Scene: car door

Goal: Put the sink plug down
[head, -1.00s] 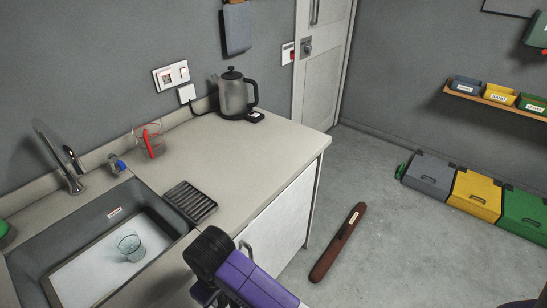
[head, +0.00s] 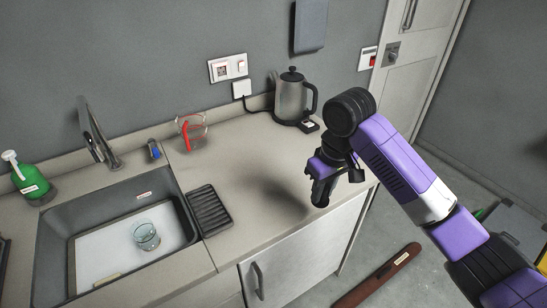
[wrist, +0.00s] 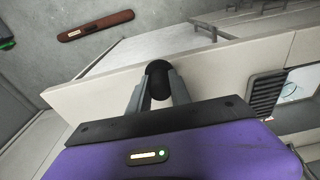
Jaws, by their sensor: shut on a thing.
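My gripper (head: 320,188) hangs over the right end of the worktop, pointing down. In the wrist view its two grey fingers are shut on a dark, rounded thing, the sink plug (wrist: 158,78), gripped at the fingertips. In the head view the plug is a small dark end (head: 321,199) below the fingers, partly hidden by them. A shadow lies on the worktop (head: 262,235) to the left of the gripper, and the plug appears to be clear of the surface. The sink (head: 52,225) is at the left.
A glass (head: 146,236) stands in the sink. A black ribbed rack (head: 209,209) lies beside it. A jug with a red item (head: 190,132) and a kettle (head: 292,97) stand at the back. The worktop between rack and gripper is clear. A brown object (head: 385,275) lies on the floor.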

